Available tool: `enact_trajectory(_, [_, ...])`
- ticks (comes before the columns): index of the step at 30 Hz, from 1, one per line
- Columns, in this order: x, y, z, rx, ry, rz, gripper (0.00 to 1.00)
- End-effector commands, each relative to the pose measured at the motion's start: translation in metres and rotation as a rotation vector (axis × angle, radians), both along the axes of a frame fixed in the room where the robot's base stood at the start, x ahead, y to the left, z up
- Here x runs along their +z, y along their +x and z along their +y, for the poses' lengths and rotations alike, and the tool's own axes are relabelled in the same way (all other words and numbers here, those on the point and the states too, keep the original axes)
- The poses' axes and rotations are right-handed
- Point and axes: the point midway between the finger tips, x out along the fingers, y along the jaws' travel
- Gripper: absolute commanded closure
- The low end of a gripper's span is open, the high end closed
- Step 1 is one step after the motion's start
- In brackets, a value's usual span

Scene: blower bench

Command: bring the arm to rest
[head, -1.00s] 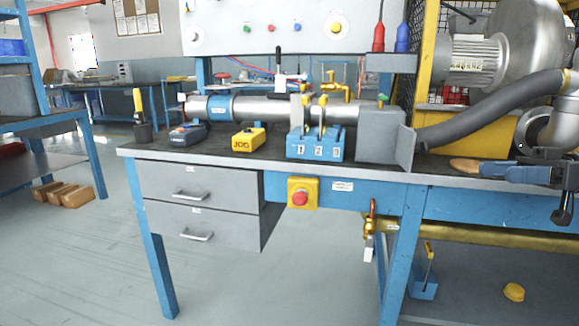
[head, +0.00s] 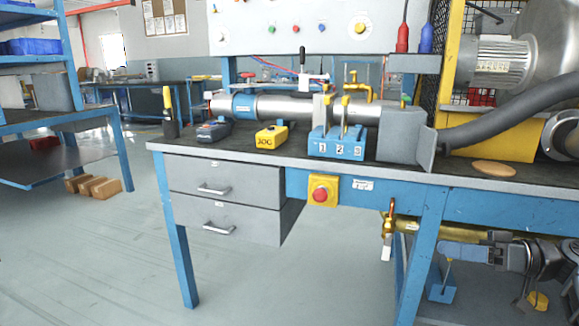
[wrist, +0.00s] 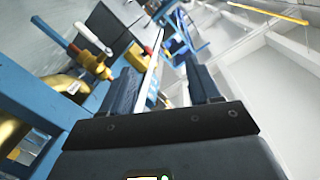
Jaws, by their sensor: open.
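My gripper (head: 446,250) is at the lower right of the head view, below the level of the bench top and in front of the blue bench frame. It points left in the picture. In the wrist view my gripper (wrist: 163,82) shows two dark blue fingers spread apart with nothing held between them. Most of my arm is outside the head view.
The workbench (head: 240,147) carries a blue numbered block (head: 337,149) and a yellow JOG box (head: 271,138). A red stop button (head: 320,195) and a brass valve (head: 388,225) are on its front side.

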Motion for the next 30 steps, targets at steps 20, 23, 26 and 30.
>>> enact_trajectory(20, [-0.254, -0.141, 0.160, -0.606, -0.168, 0.428, 0.38])
enact_trajectory(23, [-0.267, -0.178, 0.168, -0.691, -0.215, 0.441, 0.38])
enact_trajectory(26, [-0.274, -0.217, 0.173, -0.768, -0.265, 0.441, 0.38])
enact_trajectory(30, [-0.270, -0.272, 0.174, -0.864, -0.337, 0.413, 0.38])
